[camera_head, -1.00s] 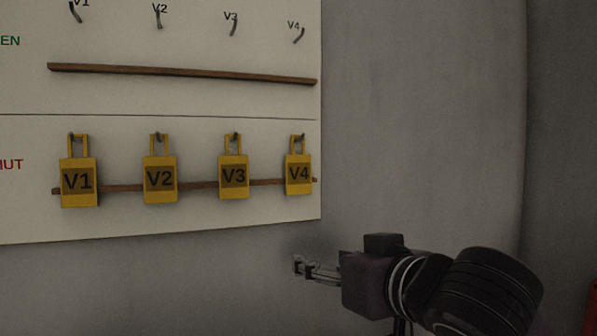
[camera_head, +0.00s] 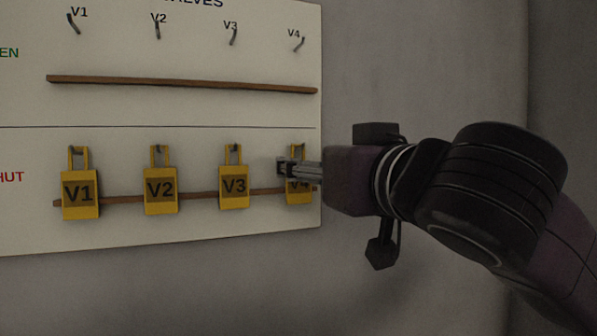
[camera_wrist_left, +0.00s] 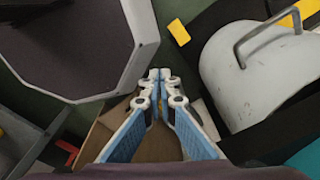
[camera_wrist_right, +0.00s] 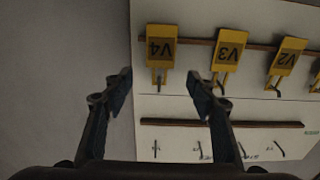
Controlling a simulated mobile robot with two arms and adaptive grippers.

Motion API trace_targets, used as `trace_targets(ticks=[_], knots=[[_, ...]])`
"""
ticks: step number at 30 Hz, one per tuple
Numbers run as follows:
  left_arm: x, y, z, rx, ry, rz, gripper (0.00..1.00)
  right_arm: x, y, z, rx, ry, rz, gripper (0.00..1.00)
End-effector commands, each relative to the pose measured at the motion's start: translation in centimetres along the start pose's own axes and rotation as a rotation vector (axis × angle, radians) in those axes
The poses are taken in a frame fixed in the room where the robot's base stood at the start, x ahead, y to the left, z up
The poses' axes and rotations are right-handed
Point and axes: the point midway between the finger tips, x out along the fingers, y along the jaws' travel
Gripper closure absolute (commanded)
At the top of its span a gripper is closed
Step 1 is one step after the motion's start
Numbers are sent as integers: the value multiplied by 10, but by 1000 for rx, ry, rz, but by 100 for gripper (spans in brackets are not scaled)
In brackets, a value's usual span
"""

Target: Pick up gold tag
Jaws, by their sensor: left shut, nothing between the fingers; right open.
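Gold tags V1 (camera_head: 80,195), V2 (camera_head: 160,190), V3 (camera_head: 234,187) and V4 (camera_head: 299,193) hang on hooks along the lower row of a white board (camera_head: 200,105). My right gripper (camera_head: 283,167) is in front of tag V4 and hides its upper part in the head view. In the right wrist view my right gripper (camera_wrist_right: 160,80) is open and empty. Tag V4 (camera_wrist_right: 160,48) shows beyond and between its fingertips, with V3 (camera_wrist_right: 229,50) just right of them. My left gripper (camera_wrist_left: 160,75) is shut and empty, away from the board.
A brown rail (camera_head: 180,84) crosses the board above the tags, below empty upper hooks. Another rail (camera_head: 200,195) runs behind the tags. Bare grey wall (camera_head: 430,60) lies right of the board. Near my left gripper are a grey handled container (camera_wrist_left: 255,75) and a yellow piece (camera_wrist_left: 179,32).

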Motion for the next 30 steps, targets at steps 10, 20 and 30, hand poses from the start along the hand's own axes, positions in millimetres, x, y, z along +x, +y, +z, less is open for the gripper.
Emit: trace_targets(ticks=[10,20,30], knots=[[-26,0,-2,-1,0,0,100,38,1,-2,2,-1,2,48],[-25,0,-2,-1,1,0,100,38,1,-1,2,0,1,61],[-25,0,-2,-1,1,0,100,38,1,-1,1,0,1,79]])
